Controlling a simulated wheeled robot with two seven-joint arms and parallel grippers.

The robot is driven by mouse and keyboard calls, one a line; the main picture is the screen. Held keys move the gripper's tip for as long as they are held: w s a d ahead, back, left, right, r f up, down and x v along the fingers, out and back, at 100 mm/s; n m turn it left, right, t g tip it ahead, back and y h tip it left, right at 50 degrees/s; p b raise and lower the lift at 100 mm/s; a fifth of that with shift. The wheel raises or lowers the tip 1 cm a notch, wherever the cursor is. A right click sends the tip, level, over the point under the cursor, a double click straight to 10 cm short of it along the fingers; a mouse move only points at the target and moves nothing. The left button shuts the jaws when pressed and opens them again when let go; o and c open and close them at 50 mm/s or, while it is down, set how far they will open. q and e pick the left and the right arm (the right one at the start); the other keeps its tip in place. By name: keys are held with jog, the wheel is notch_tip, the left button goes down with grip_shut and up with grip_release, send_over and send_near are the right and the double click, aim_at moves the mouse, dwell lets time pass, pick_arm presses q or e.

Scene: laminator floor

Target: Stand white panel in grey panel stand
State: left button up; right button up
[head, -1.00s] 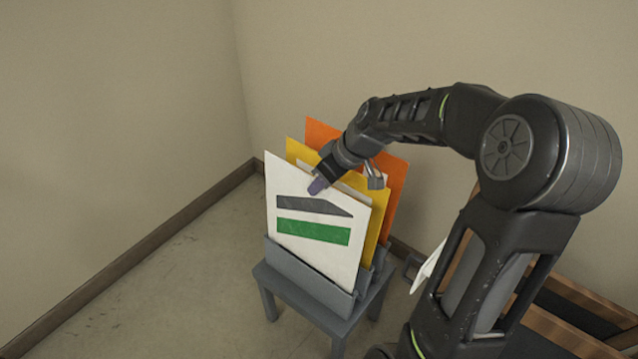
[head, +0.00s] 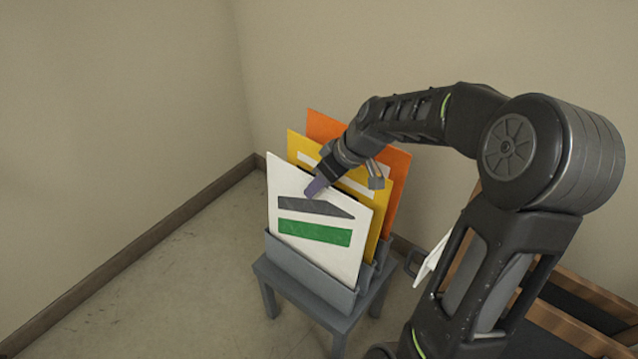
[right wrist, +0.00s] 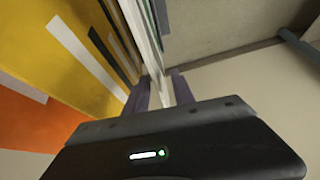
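The white panel (head: 312,242) bears a grey shape and a green bar. It stands nearly upright with its lower edge hidden behind the front wall of the grey panel stand (head: 308,281). My right gripper (head: 317,187) is at the panel's top edge, with one finger showing in front of its face. In the right wrist view its two fingers (right wrist: 160,92) lie on either side of the white panel (right wrist: 147,40) and appear shut on it. Whether the panel touches the slot bottom is hidden. My left gripper is not in view.
A yellow panel (head: 376,206) and an orange panel (head: 396,168) stand close behind the white one. The stand rests on a small grey table (head: 345,320). Walls enclose the corner behind. A wooden-edged rack (head: 572,331) is at lower right. Floor at left (head: 200,265) is clear.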

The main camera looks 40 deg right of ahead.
jog(key=v, duration=0.7)
jog(key=shift+s+r, duration=0.2)
jog(key=shift+r, duration=0.15)
jog(key=shift+d, duration=0.1)
dwell(0.4)
